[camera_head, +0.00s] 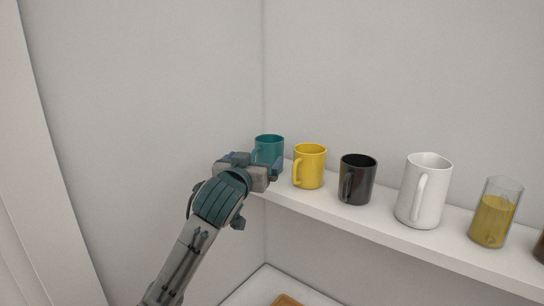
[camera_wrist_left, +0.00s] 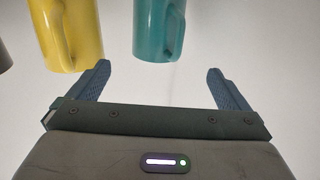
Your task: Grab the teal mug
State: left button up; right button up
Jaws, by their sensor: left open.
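The teal mug (camera_head: 269,146) stands at the left end of the white wall shelf in the head view. Its lower part is hidden behind my left gripper (camera_head: 272,172). In the left wrist view the teal mug (camera_wrist_left: 153,30) is at the top centre, with its handle on the right. My left gripper (camera_wrist_left: 158,85) is open and empty there. Its two fingers point toward the mug, which lies beyond the fingertips and between their lines. I cannot see contact. My right gripper is not in view.
Right of the teal mug on the shelf (camera_head: 330,214) stand a yellow mug (camera_head: 312,167), a black mug (camera_head: 358,182), a white pitcher (camera_head: 424,190) and a glass of yellow liquid (camera_head: 494,215). The yellow mug is close beside the teal one. A wall rises behind.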

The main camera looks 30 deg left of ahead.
aim_at(265, 144)
pick_arm(q)
jog(key=w, duration=0.1)
jog(key=w+r+p, duration=0.1)
jog(key=w+a+p, duration=0.1)
jog(key=w, duration=0.1)
jog(key=shift+w+a+r, duration=0.1)
jog(key=shift+r, duration=0.15)
jog(key=shift+w+a+f, duration=0.1)
jog(key=shift+w, duration=0.25)
jog(key=shift+w+a+p, duration=0.1)
jog(key=shift+w+p, duration=0.25)
jog(key=shift+p, duration=0.15)
jog(key=p+x, duration=0.3)
jog(key=shift+w, duration=0.4)
jog(key=shift+w+a+f, duration=0.1)
jog(key=shift+w+f, duration=0.1)
jog(key=shift+w, duration=0.2)
jog(key=c, duration=1.1)
jog(key=shift+r, duration=0.1)
jog(key=shift+c, duration=0.8)
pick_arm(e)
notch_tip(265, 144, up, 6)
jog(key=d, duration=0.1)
pick_arm(q)
jog(key=shift+r, duration=0.15)
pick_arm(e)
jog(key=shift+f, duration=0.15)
